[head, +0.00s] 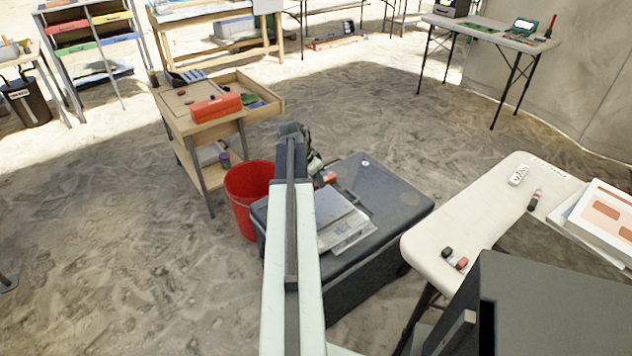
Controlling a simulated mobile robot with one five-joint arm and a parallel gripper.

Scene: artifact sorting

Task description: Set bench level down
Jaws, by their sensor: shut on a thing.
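My arm reaches out over a dark grey case (395,190), and my gripper (316,166) is at its far end, partly hidden by the arm. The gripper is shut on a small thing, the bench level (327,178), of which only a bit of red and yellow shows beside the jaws. Most of it is hidden, and I cannot tell whether it touches the case top. A flat silver scale-like device (345,222) lies on the case, just nearer than the gripper.
A red bucket (247,190) stands left of the case. Behind it is a wooden cart (190,125) with a red toolbox (216,108). A white table (440,235) with small items is at right. The case top's right side is bare. Sandy ground lies open at left.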

